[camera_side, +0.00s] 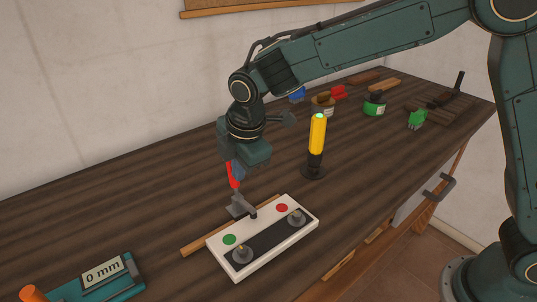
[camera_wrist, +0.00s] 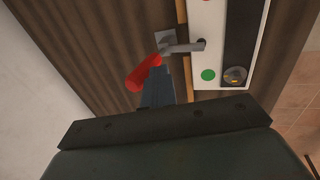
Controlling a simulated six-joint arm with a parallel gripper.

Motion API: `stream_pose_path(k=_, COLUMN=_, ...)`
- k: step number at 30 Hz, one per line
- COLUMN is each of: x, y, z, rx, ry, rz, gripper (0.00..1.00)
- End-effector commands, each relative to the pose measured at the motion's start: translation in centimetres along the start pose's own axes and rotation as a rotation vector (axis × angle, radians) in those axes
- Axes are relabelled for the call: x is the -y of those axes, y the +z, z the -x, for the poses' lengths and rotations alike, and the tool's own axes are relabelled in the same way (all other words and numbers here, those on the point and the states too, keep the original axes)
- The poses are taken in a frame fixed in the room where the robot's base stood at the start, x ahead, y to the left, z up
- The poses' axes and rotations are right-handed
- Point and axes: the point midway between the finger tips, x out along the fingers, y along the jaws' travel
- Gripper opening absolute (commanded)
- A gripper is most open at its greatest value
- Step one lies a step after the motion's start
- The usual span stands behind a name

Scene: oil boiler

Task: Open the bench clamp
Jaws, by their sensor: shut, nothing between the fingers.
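The bench clamp (camera_side: 238,206) has a grey metal body and a red handle. In the side view the handle (camera_side: 233,176) stands up nearly vertical, leaning slightly left. The clamp's arm reaches over the edge of a white board (camera_side: 304,232), and its dark tip appears to rest on it. The wrist view shows the grey clamp arm (camera_wrist: 185,47) over the board and the red handle (camera_wrist: 144,73) slanting down-left. My gripper (camera_side: 238,170) points down, right beside the handle. Its fingers (camera_wrist: 158,84) are shut with nothing between them. Whether they touch the handle I cannot tell.
The board carries green and red spots, a black strip and two round posts. A wooden strip (camera_side: 196,246) lies along its back edge. A yellow lamp post (camera_side: 317,135) stands behind right. A teal gauge reading 0 mm (camera_side: 102,273) is front left. Several small items lie farther back.

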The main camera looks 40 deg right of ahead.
Motion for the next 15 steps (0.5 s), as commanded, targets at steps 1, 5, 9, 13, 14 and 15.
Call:
stream_pose_path(k=1, x=-0.10, y=-0.01, z=0.01, rx=-0.001, ry=-0.003, rz=0.000, gripper=0.00)
stream_pose_path(k=5, x=-0.26, y=-0.02, z=0.00, rx=-0.001, ry=-0.015, rz=0.000, gripper=0.00)
stream_pose_path(k=9, x=-0.45, y=-0.02, z=-0.06, rx=-0.001, ry=-0.034, rz=0.000, gripper=0.00)
stream_pose_path(k=13, x=-0.81, y=0.01, z=-0.10, rx=-0.001, ry=-0.063, rz=-0.001, gripper=0.00)
stream_pose_path(k=14, x=-0.91, y=0.01, z=-0.11, rx=-0.001, ry=-0.072, rz=-0.001, gripper=0.00)
stream_pose_path(k=15, x=-1.06, y=0.00, z=-0.16, rx=-0.001, ry=-0.086, rz=-0.001, gripper=0.00)
